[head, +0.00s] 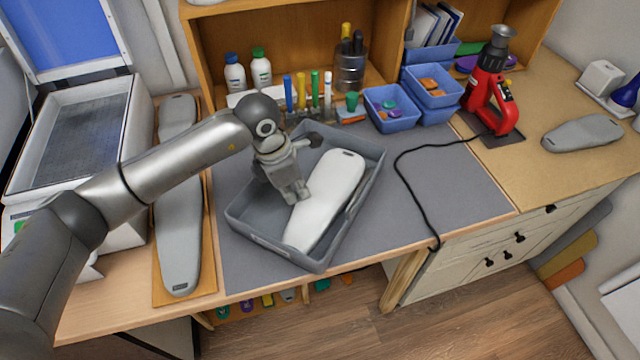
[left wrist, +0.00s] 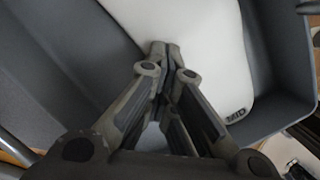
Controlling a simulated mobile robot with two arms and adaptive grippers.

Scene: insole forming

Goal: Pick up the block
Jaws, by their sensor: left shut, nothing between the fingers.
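A white foot-shaped block (head: 328,195) lies in a grey tray (head: 270,245) on the desk. In the left wrist view the white block (left wrist: 205,55) fills the top middle and bears dark lettering near one end. My left gripper (head: 298,196) is shut and empty, pointing down inside the tray at the block's left edge. In the left wrist view the closed fingertips (left wrist: 165,50) lie over the white surface; I cannot tell whether they touch it. A strip of something grey shows along the block's right side. My right gripper is not in view.
Grey foot-shaped forms lie on a board at left (head: 180,225) and on the desk at right (head: 582,134). Markers, blue bins (head: 390,108) and a red heat tool (head: 490,95) stand behind the tray. A black cord (head: 402,180) crosses the mat's right side.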

